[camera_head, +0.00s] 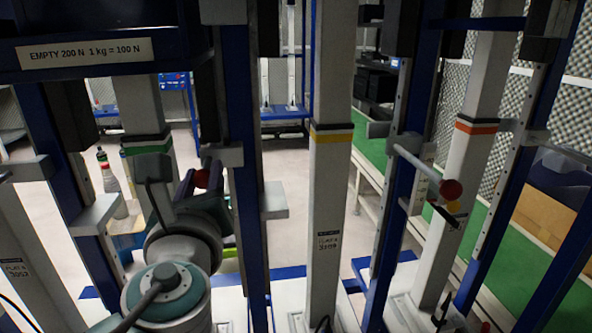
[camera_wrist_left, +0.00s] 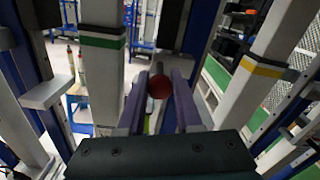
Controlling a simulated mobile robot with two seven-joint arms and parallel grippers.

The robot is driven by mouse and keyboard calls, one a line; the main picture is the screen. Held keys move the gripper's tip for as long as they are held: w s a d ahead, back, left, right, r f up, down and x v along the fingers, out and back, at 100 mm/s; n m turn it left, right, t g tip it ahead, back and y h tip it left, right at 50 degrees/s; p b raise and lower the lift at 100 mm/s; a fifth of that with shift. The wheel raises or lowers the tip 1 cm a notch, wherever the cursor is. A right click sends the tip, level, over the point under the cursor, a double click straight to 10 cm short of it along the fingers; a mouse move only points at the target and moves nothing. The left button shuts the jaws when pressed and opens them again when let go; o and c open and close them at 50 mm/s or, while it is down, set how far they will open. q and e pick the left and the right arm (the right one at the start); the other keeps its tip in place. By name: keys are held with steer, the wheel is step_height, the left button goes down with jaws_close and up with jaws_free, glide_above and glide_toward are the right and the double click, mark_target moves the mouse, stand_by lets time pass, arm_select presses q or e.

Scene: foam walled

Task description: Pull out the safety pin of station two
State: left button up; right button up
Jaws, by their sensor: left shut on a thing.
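My left gripper (camera_head: 201,180) is shut on a safety pin with a round red knob (camera_head: 202,179), beside a blue upright (camera_head: 241,150) with a grey block. In the left wrist view the red knob (camera_wrist_left: 160,87) sits between the two purple-grey fingers of my left gripper (camera_wrist_left: 160,78). The pin's shaft is mostly hidden, so I cannot tell how deep it sits. A second pin with a red knob (camera_head: 451,190) sticks out by the orange-banded column on the right. My right gripper is not in view. No station number is readable.
A green-banded column (camera_head: 146,105) stands left of the gripper and a yellow-banded column (camera_head: 330,140) to its right. A dark beam with a label (camera_head: 87,53) crosses above left. A grey bracket (camera_head: 273,199) juts from the blue upright. Uprights leave only narrow gaps.

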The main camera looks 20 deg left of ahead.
arm_select(q)
jaws_close()
stand_by(0.8)
